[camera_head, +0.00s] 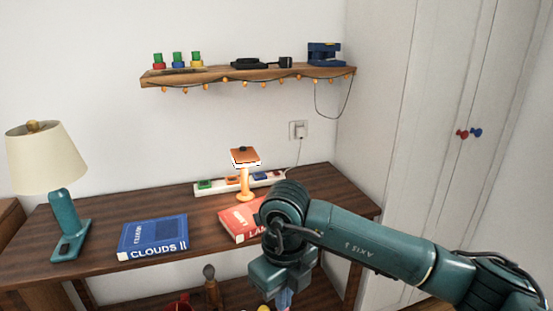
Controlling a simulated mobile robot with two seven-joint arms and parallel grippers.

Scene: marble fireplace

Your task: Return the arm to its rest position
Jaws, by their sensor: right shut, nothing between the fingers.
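My right arm comes in from the lower right, a dark teal arm marked "AXIS 3". Its wrist bends down in front of the desk's front right part. My right gripper (284,299) points down at the bottom edge of the view, partly cut off. It is shut with nothing seen in it. The wrist covers part of a red book (238,220) on the desk. My left gripper does not show.
The brown desk (205,232) carries a teal lamp (66,225), a blue book (152,237), a small lit orange lamp (244,185) and a white power strip (210,188). A shelf (215,75) hangs above. A white wardrobe (430,110) stands at right.

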